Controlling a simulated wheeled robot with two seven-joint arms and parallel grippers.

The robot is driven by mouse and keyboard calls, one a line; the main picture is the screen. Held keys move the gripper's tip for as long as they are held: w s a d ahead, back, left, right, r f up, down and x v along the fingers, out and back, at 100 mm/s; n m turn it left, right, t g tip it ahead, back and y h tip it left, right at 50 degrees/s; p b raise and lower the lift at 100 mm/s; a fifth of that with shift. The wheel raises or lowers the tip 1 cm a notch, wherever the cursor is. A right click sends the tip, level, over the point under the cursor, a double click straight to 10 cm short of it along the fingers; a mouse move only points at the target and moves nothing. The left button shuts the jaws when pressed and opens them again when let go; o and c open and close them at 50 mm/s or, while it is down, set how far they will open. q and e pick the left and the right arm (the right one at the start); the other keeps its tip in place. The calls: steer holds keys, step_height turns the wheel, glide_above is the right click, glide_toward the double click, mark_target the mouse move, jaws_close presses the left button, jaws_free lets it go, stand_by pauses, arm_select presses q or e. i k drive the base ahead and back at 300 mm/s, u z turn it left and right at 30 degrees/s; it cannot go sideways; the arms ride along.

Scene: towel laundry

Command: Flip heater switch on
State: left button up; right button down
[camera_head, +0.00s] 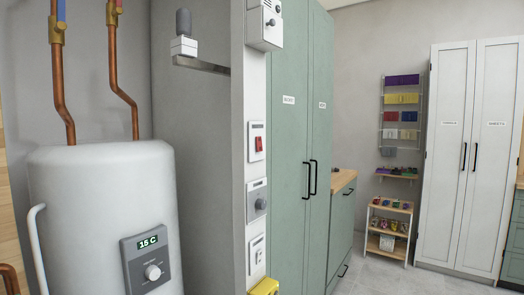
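A white water heater tank (105,200) stands at the left with copper pipes on top. Neither gripper shows.
Tall green cabinets (291,120) stand right of the wall edge. A yellow object (265,287) sits low beside it. A white wardrobe (465,150), a rack of folded towels (402,110) and a small shelf cart (389,230) stand farther back. Grey floor (375,278) there is open.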

mark_target(259, 145)
steer(key=i, duration=1)
